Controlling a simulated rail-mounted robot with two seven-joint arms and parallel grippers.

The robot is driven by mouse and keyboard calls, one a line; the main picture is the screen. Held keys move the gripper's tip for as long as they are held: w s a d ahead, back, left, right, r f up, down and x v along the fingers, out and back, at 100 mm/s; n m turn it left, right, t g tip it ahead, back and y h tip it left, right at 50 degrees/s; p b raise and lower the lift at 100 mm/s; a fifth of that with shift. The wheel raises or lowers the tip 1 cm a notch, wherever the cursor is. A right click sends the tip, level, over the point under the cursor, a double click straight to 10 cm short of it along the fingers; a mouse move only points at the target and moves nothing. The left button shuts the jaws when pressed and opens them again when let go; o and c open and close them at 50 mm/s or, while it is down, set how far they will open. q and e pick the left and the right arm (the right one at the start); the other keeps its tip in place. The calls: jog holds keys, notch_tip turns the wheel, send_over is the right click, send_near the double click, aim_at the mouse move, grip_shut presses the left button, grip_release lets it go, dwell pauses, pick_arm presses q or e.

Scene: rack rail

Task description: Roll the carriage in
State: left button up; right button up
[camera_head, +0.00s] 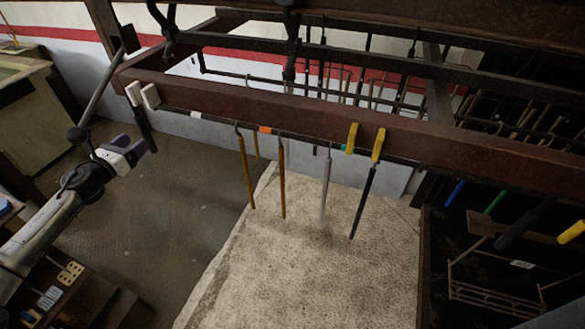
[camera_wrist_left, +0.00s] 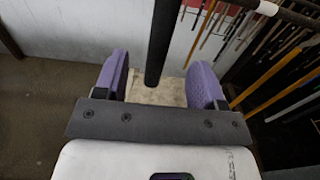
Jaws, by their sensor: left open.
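A long rusty brown beam (camera_head: 290,117), which looks like the front of the carriage, runs across the camera head view with hooked tools hanging below it. At its left end, below two white blocks (camera_head: 141,95), a dark handle (camera_head: 143,124) hangs down. My left gripper (camera_head: 136,148) is at the lower end of this handle. In the left wrist view my purple fingers (camera_wrist_left: 160,82) are apart, and the dark handle (camera_wrist_left: 162,45) reaches down between them with gaps on both sides. I cannot tell how deep it sits. My right gripper is not in view.
Several rods (camera_head: 325,190) hang under the beam's middle, with yellow clips (camera_head: 378,145) near the right. A dark rack (camera_head: 500,265) with coloured handles stands at right. A wooden shelf (camera_head: 75,285) is at lower left. The pale floor (camera_head: 310,270) below the beam is clear.

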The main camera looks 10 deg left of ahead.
aim_at(143, 135)
pick_arm(q)
jog(key=w, duration=0.3)
jog(key=shift+w+d, duration=0.1)
jog(key=shift+w+d, duration=0.1)
jog(key=shift+w, duration=1.05)
jog(key=shift+c, duration=0.5)
grip_shut()
